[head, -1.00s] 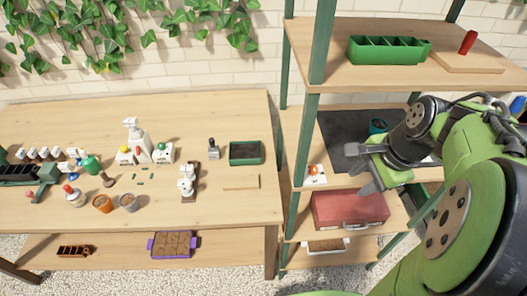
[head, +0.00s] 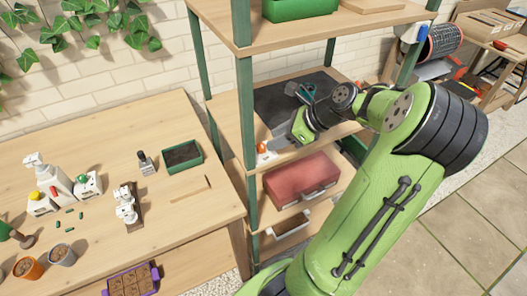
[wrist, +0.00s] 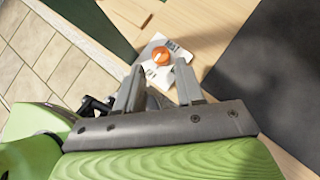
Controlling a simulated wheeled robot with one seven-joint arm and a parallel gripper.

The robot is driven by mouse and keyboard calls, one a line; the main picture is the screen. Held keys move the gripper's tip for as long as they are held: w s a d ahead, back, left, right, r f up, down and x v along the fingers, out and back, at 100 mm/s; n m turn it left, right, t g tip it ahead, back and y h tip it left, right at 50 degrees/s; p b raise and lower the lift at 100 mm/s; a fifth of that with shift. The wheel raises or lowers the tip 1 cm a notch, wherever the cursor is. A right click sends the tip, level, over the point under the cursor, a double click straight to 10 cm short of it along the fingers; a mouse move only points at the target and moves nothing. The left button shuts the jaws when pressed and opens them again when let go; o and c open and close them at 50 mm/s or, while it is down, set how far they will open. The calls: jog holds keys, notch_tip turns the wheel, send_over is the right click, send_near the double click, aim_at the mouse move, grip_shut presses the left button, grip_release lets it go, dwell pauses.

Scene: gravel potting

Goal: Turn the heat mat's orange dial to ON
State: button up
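The orange dial (head: 262,148) sits on a small white control box (head: 266,157) at the front left of the middle shelf. In the wrist view the dial (wrist: 160,55) is just beyond my fingertips, with dark lettering on the box (wrist: 178,57) too small to read surely. The dark heat mat (head: 275,100) lies on the shelf behind, and in the wrist view the mat (wrist: 285,80) fills the right side. My gripper (wrist: 159,66) is open, its two grey fingers apart and empty, pointing toward the dial. In the head view my gripper (head: 277,142) is beside the box, partly hidden by its own body.
A green shelf post (head: 246,120) stands close left of the control box. A teal-handled tool (head: 306,91) lies on the mat. A red toolbox (head: 300,180) is on the shelf below. The potting table (head: 190,200) is to the left.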

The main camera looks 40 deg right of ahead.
aim_at(262, 146)
jog(key=b+x, duration=0.1)
jog(key=x, duration=0.4)
jog(key=shift+f+b, duration=0.1)
jog(key=shift+b, duration=0.25)
jog(key=shift+c, duration=0.3)
grip_shut()
